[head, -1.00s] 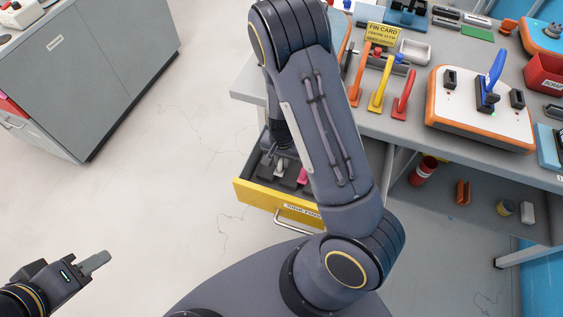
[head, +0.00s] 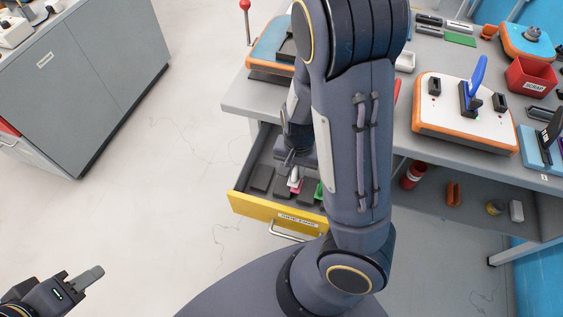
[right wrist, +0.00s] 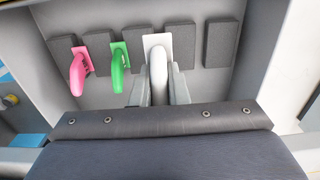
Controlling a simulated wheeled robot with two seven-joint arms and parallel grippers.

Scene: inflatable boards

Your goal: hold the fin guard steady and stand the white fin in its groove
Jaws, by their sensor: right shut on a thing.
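The white fin (right wrist: 158,62) stands in a white base plate in the drawer, in the right wrist view. My right gripper (right wrist: 159,88) is shut on it, with one finger on each side. In the head view my right gripper (head: 291,157) reaches into the open drawer (head: 265,210), mostly hidden by my own arm. My left gripper (head: 88,275) is at the lower left over bare floor, far from the drawer; its jaw gap cannot be made out. I cannot pick out the fin guard for sure.
A pink fin (right wrist: 78,72) and a green fin (right wrist: 119,68) stand left of the white one, near dark pads (right wrist: 220,45). The workbench (head: 400,130) above the drawer carries an orange-edged board (head: 440,115) with a blue fin (head: 480,75) and a red scrap bin (head: 530,78).

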